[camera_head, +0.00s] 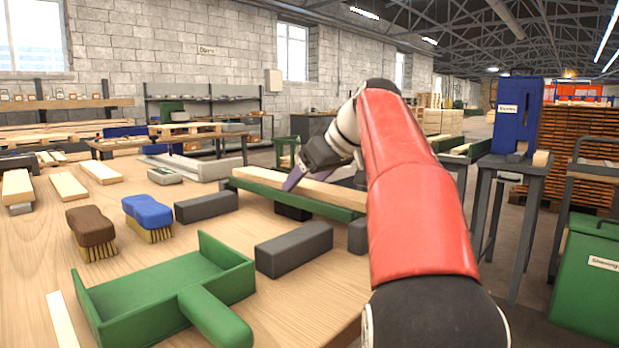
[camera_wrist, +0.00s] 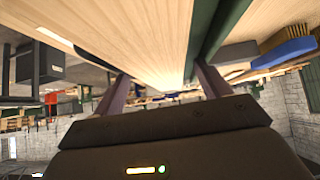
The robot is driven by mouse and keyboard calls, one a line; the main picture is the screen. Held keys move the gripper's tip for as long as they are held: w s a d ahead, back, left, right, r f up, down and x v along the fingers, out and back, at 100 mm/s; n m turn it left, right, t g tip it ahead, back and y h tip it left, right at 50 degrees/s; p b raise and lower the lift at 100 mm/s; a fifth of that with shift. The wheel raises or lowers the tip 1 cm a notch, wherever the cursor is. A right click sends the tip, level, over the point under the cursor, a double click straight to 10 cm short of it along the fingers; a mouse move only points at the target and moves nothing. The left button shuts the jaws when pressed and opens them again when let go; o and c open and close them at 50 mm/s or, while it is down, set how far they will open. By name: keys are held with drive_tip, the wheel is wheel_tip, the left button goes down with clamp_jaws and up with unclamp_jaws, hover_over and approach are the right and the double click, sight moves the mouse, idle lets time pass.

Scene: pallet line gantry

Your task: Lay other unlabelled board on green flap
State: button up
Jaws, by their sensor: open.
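A pale wooden board (camera_head: 318,188) lies lengthwise on the long green flap (camera_head: 338,209) at the far right of the bench. My gripper (camera_head: 294,178) is at the board's left part, pointing down at it. In the wrist view the pale board (camera_wrist: 150,45) runs between the two spread fingers of my gripper (camera_wrist: 158,75), with a green edge (camera_wrist: 222,25) beside it. The jaws are open; I cannot tell whether a finger touches the board. Other pale boards (camera_head: 68,186) (camera_head: 101,172) lie at the left; no labels can be made out on them.
A green dustpan (camera_head: 150,295), a brown brush (camera_head: 90,226), a blue brush (camera_head: 148,211) and dark grey blocks (camera_head: 293,250) (camera_head: 206,206) stand on the bench (camera_head: 35,265). A green bin (camera_head: 590,280) and a stand with a blue box (camera_head: 517,115) are at the right.

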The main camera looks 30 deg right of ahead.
drive_tip(key=shift+r+p, duration=0.3)
drive_tip(key=shift+r, duration=0.05)
drive_tip(key=p+v, duration=0.2)
drive_tip(key=v, duration=0.9)
drive_tip(key=shift+w+p, duration=0.1)
drive_tip(key=shift+p, duration=0.3)
drive_tip(key=shift+s+d+r, duration=0.15)
drive_tip(key=shift+s+r, duration=0.3)
drive_tip(key=shift+s, duration=0.1)
